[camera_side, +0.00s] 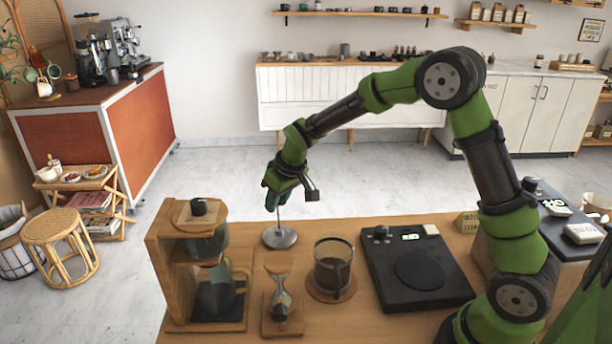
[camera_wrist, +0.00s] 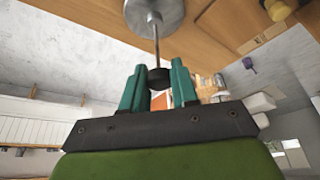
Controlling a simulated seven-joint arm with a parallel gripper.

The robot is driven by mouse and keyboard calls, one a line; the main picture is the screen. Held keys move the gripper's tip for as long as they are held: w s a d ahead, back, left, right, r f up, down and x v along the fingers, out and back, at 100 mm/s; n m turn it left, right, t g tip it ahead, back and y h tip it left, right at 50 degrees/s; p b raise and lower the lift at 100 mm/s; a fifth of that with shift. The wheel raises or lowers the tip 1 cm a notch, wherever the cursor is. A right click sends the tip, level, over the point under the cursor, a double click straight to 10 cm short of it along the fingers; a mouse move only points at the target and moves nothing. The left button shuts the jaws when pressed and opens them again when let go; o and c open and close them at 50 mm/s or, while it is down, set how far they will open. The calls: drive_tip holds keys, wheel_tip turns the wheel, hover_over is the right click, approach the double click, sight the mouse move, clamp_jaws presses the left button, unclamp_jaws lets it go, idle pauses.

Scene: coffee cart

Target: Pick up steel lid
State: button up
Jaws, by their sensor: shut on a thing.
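The steel lid (camera_side: 279,239) is a round metal disc with a thin upright rod. It is at the back left part of the wooden table, and I cannot tell whether it touches the tabletop. In the wrist view the lid (camera_wrist: 172,14) is at the top, its rod running down to a black knob (camera_wrist: 160,77) between the fingers. My gripper (camera_side: 277,203) is above the disc, at the top of the rod. In the wrist view my gripper (camera_wrist: 158,86) is shut on the lid's knob. The knob is hidden by the fingers in the side view.
A glass coffee press (camera_side: 333,270) stands on a round coaster right of the lid. A wooden dripper stand (camera_side: 160,262) is on the left, with an hourglass-shaped brewer (camera_side: 279,296) in front. A black scale (camera_side: 385,285) lies to the right. A stool (camera_side: 60,228) stands beyond the table.

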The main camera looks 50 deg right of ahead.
clamp_jaws()
